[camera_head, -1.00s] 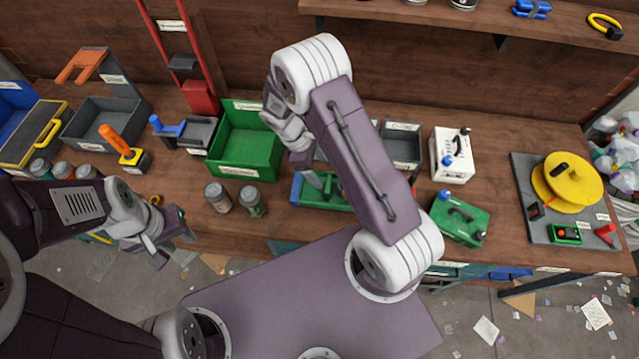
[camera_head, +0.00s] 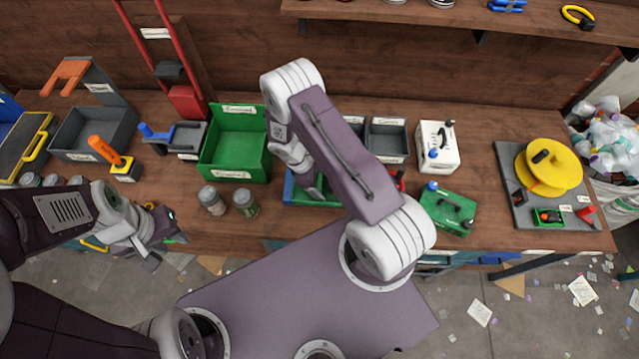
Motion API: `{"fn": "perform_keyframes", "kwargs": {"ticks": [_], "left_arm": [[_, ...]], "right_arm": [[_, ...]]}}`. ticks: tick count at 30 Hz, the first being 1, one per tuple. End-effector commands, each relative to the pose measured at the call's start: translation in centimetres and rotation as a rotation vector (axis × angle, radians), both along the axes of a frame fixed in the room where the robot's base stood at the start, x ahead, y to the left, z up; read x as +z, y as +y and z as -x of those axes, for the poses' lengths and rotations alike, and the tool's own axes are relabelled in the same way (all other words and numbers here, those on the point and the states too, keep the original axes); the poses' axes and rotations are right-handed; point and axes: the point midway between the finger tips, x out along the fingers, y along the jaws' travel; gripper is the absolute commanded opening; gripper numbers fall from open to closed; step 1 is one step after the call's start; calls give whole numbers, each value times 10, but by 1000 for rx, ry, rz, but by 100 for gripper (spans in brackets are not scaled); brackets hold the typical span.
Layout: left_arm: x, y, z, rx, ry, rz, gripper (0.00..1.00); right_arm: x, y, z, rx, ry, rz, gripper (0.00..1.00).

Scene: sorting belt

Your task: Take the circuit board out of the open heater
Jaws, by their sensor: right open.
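A long green unit with a blue left end (camera_head: 290,190) lies on the bench, largely hidden under my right arm; I cannot tell whether it is the heater. No circuit board can be made out. My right gripper (camera_head: 314,188) is open, pointing down over this green unit, its fingertips partly covered by the arm. My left gripper (camera_head: 164,250) is at the bench's front edge, left of the jars. A dark piece with a green edge shows beside its fingers; I cannot tell whether it is held.
A green bin (camera_head: 235,145) and two jars (camera_head: 212,199) stand left of my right gripper. A grey bin (camera_head: 388,140), a white box (camera_head: 437,146) and a green handled box (camera_head: 447,208) stand to the right. A board with a yellow reel (camera_head: 553,167) lies far right.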

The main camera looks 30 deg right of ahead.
Motion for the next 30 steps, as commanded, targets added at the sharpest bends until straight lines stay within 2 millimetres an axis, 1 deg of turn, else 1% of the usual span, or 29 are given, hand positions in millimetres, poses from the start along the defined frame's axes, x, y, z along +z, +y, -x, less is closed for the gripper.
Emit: {"fn": "perform_keyframes", "kwargs": {"ticks": [4, 5, 6, 8, 9, 10, 17, 20, 23, 26, 30], "left_arm": [[0, 0, 0, 0, 0, 0, 34], [0, 0, 0, 0, 0, 0, 34], [-1, 0, 0, 0, 0, 0, 34], [-1, 0, 0, 0, 0, 0, 34], [-1, 0, 0, 0, 0, 0, 34], [-1, 0, 0, 0, 0, 0, 34], [-1, 0, 0, 0, 0, 0, 34], [-2, 0, 0, 0, 0, 0, 34], [-5, 0, 0, 0, 0, 0, 34], [-10, 0, 0, 0, 0, 0, 34], [-17, 0, 0, 0, 0, 0, 34]], "right_arm": [[0, 0, 0, 0, -1, -1, 75], [0, 0, 0, 0, 0, 0, 72], [0, 0, 0, 0, 0, 0, 61], [0, 0, 0, 0, 0, 0, 44], [0, 0, 0, 0, 0, 0, 33], [0, 0, 0, 0, 0, 0, 24], [0, 0, 0, 0, -1, 0, 24], [5, 0, -1, 1, -2, 0, 24], [17, 0, -2, -1, -4, 0, 24], [38, 0, -2, -1, -7, 0, 24], [56, -2, 29, 1, 0, 0, 24]]}}
